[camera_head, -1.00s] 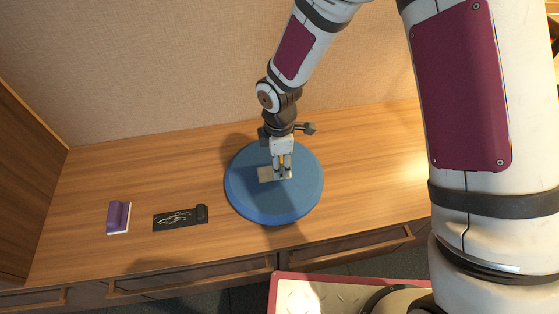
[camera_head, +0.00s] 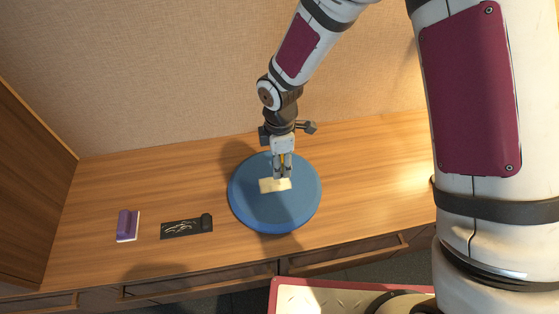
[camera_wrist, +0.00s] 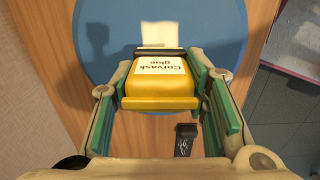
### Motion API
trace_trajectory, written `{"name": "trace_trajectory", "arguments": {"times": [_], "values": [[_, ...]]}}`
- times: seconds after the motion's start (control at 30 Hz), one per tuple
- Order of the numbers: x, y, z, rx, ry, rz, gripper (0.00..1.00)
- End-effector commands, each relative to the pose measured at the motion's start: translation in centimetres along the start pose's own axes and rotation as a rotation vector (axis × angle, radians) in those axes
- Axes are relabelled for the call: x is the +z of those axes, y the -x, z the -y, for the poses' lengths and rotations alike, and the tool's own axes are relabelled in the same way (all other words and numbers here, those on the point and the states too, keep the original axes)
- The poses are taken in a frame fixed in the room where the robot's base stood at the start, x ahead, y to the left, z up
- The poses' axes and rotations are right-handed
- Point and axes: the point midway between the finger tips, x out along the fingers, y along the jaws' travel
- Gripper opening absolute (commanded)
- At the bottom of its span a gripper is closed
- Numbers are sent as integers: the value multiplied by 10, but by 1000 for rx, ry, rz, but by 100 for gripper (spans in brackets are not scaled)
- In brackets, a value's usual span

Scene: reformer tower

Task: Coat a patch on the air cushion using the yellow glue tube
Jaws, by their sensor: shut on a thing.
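The blue round air cushion (camera_head: 250,208) lies on the wooden counter. A pale cream rectangular patch (camera_head: 268,186) shows on its top, near the middle. My gripper (camera_head: 282,176) is just over the right part of the patch. In the wrist view my gripper (camera_wrist: 163,90) is shut on the yellow glue tube (camera_wrist: 160,103), labelled "Corvask glue". The pale patch (camera_wrist: 160,34) shows beyond the tube, over the blue cushion (camera_wrist: 230,50). The tube's tip is hidden, so I cannot tell whether it touches the surface.
On the wooden counter (camera_head: 100,190), a purple block with a white edge (camera_head: 127,225) and a black mat with pale curly marks and a dark roll (camera_head: 185,228) lie left of the cushion. Drawers run along the front. The counter right of the cushion is clear.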

Motion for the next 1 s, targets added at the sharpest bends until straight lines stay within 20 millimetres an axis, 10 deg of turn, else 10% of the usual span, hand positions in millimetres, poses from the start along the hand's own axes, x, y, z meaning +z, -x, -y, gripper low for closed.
{"name": "trace_trajectory", "arguments": {"times": [0.47, 1.0], "values": [[2, 4, -12, 1, 0, -1, 19], [2, -40, -13, 1, 0, -2, 19]]}}
